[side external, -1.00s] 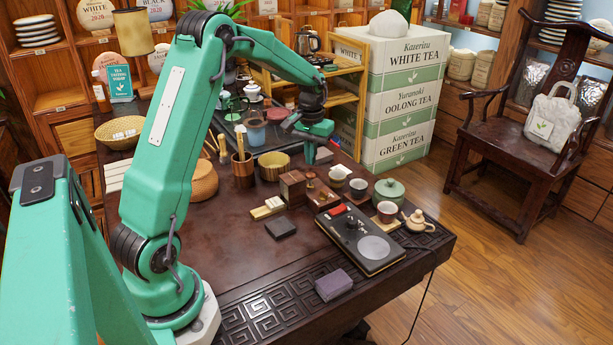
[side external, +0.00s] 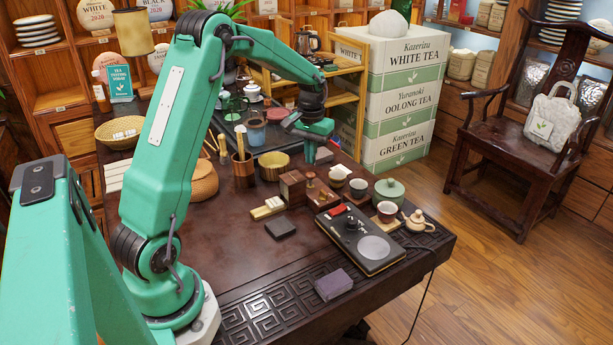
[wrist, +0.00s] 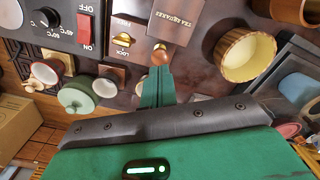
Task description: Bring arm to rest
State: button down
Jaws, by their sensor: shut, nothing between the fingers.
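My gripper (side external: 308,152) is over the far part of the dark tea table (side external: 235,262), at the end of my outstretched green arm. In the wrist view its green fingers (wrist: 158,90) are together with nothing between them. A dark flat square (side external: 280,228) and a purple-grey block (side external: 333,285) lie on the table.
A black device with a round plate (side external: 373,247) sits at the right, near cups and a teapot (side external: 418,222). The table's near-left top is clear.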

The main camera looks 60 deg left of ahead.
jog(key=s+d+r+m+t, duration=0.4)
jog(key=s+d+r, duration=1)
jog(key=d, duration=0.3)
jog(key=s+d+m+t, duration=0.1)
jog(key=s+d, duration=0.3)
jog(key=s, duration=0.4)
jog(key=shift+d+f+m+t, duration=0.25)
jog(key=shift+m+t, duration=0.05)
jog(key=shift+m, duration=0.2)
